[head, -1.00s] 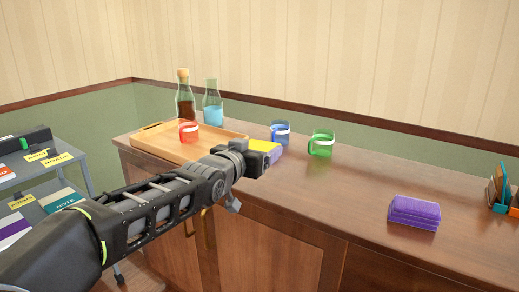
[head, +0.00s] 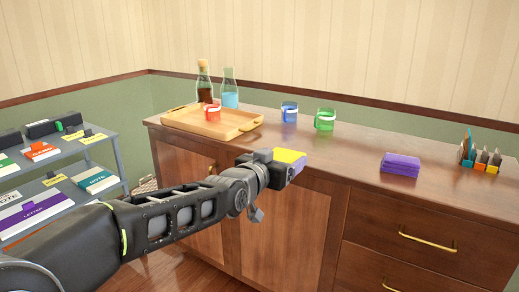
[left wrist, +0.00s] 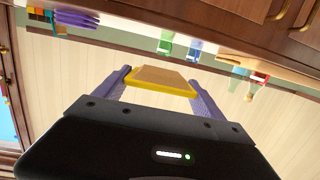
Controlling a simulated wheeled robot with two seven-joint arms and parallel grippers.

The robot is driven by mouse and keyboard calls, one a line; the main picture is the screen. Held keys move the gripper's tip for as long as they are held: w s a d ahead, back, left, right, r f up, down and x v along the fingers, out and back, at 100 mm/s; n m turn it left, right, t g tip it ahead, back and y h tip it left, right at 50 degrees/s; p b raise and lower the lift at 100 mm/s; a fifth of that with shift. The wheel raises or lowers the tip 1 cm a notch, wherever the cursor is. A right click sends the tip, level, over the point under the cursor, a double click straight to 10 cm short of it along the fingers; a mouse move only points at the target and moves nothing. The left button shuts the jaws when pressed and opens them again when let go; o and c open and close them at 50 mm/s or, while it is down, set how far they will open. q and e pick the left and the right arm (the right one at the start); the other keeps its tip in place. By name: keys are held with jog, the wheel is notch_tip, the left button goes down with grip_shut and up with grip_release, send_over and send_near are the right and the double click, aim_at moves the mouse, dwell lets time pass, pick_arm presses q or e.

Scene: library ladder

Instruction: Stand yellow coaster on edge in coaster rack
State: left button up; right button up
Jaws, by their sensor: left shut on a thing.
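The yellow coaster (head: 289,157) is held by my left gripper (head: 290,166) in front of the cabinet top's front edge. In the left wrist view the yellow coaster (left wrist: 160,82) sits between the two purple-grey fingers of my left gripper (left wrist: 160,86), and its face looks tan with a yellow rim. My left gripper is well to the left of the rack. My right gripper is not in view.
A purple stack (head: 400,164) lies on the counter (head: 345,153) left of the rack. A grey cart (head: 118,160) stands at left.

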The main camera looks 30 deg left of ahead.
pick_arm(q)
jog(key=d+f+m+h, duration=0.1)
jog(key=d+f+h, duration=0.1)
jog(key=d+f, duration=0.3)
jog(key=d+f+m+h, duration=0.2)
jog(key=d+f, duration=0.4)
jog(key=d, duration=0.8)
jog(key=d+f+m+g+h, duration=0.1)
jog(key=d+f+h, duration=0.1)
jog(key=d+f, duration=0.4)
jog(key=d, duration=0.3)
jog(key=shift+s+d+f+m, duration=0.2)
jog(key=shift+s+m, duration=0.1)
jog(key=shift+s, duration=0.1)
jog(key=shift+d, duration=0.1)
